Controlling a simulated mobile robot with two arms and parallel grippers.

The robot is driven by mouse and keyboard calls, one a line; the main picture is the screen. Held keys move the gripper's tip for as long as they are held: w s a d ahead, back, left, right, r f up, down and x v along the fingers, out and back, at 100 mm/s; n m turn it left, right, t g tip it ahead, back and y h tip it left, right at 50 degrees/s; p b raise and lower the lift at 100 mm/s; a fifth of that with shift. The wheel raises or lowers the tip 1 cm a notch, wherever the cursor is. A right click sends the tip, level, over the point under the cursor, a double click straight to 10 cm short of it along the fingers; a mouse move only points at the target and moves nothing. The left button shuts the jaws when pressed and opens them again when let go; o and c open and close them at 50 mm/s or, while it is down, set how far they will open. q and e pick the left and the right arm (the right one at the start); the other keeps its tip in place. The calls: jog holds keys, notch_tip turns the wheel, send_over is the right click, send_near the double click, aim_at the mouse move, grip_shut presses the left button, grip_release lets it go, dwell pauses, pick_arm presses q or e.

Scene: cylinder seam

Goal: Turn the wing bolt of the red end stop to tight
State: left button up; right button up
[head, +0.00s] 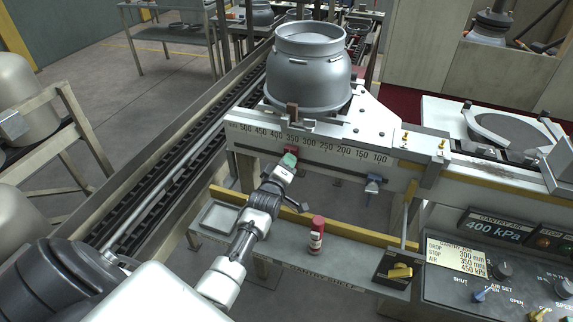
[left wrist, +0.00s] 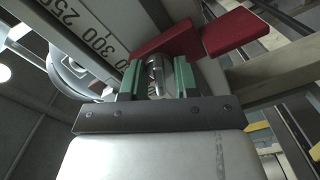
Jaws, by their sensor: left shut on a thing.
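The red end stop (head: 291,150) sits on the front face of the gantry rail, just below the scale near the 300 and 350 marks. In the left wrist view its red parts (left wrist: 168,38) show beyond the fingers. My left gripper (head: 287,162) is at the end stop, reaching up from the front. Its green fingers (left wrist: 157,78) stand either side of the metal wing bolt (left wrist: 155,68) and are shut on it. The bolt's thread is hidden, and how tight it is cannot be told. My right gripper is not in view.
A grey metal vessel (head: 308,70) stands above the rail. A red bottle (head: 317,235) and a shallow tray (head: 217,217) are on the shelf below. A blue-handled valve (head: 373,185) hangs right of the end stop. A control panel (head: 500,262) is at right.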

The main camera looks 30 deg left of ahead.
pick_arm(q)
jog(key=m, duration=0.3)
jog(key=shift+f+m, duration=0.1)
jog(key=shift+m, duration=0.3)
jog(key=m, duration=0.3)
jog(key=shift+m, duration=0.3)
jog(key=m+b, duration=0.1)
jog(key=m, duration=0.5)
jog(key=m+b, duration=0.1)
jog(key=m, duration=0.3)
jog(key=m+b, duration=0.1)
jog(key=m, duration=0.2)
jog(key=shift+a+m, duration=0.1)
jog(key=shift+m, duration=0.2)
jog(key=m+b, duration=0.1)
jog(key=m, duration=0.2)
jog(key=shift+m, duration=0.3)
jog(key=shift+m+b, duration=0.35)
jog(key=shift+m, duration=1.55)
